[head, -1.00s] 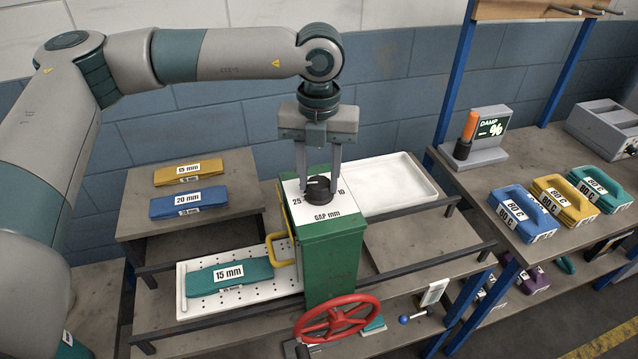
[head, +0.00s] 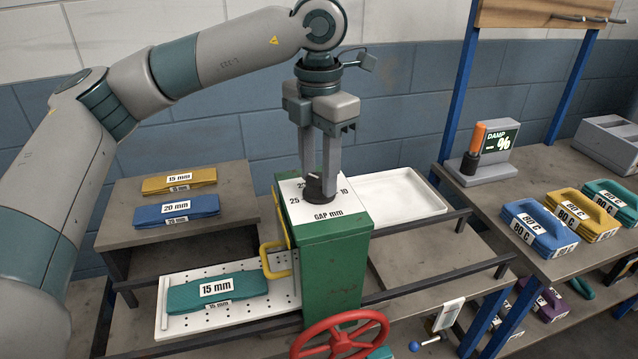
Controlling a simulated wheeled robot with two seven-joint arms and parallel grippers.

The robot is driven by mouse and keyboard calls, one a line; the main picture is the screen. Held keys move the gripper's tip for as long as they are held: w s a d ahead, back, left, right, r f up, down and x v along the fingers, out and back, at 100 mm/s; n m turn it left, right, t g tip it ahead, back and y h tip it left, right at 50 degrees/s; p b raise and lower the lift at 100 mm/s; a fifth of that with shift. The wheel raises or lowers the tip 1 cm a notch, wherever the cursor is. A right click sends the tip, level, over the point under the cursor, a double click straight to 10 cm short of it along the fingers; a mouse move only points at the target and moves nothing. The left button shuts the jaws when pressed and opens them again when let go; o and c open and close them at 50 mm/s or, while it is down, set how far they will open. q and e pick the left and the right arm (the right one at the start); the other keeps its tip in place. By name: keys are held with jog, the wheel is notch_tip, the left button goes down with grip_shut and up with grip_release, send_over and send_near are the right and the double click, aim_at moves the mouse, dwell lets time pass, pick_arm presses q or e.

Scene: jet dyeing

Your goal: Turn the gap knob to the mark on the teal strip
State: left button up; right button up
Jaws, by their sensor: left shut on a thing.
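The black gap knob (head: 318,189) sits on the white "GAP mm" plate (head: 318,214) on top of the green machine (head: 335,265). Numbers 25 and 10 show beside the knob; another number behind it is partly hidden by the fingers. My left gripper (head: 320,178) comes down from above and is shut on the knob. The teal strip (head: 216,290), marked 15 mm, lies on the white perforated tray (head: 172,328) left of the machine. My right gripper is not in view.
A yellow 15 mm strip (head: 179,181) and a blue 20 mm strip (head: 175,210) lie on the left shelf. A red handwheel (head: 340,340) is on the machine's front. An empty white tray (head: 405,196) is behind right. The right bench (head: 500,205) holds several coloured blocks and the damp meter (head: 492,150).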

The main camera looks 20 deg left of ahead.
pick_arm(q)
jog(key=m+b, duration=0.2)
jog(key=m, duration=0.1)
jog(key=shift+f, duration=0.15)
jog(key=shift+m, duration=0.4)
jog(key=shift+m+b, duration=0.65)
jog(key=shift+m, duration=0.25)
jog(key=m, duration=0.2)
jog(key=shift+m+b, duration=0.3)
jog(key=shift+m, duration=0.1)
jog(key=shift+r+m, duration=0.2)
jog(key=shift+m, duration=2.3)
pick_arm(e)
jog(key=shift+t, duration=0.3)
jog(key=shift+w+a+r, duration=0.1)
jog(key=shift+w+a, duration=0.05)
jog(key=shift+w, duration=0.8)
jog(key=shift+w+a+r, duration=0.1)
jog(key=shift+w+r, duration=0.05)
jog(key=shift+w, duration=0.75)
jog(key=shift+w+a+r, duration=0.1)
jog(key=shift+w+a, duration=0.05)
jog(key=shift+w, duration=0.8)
pick_arm(q)
jog(key=o, duration=1)
jog(key=shift+o, duration=0.2)
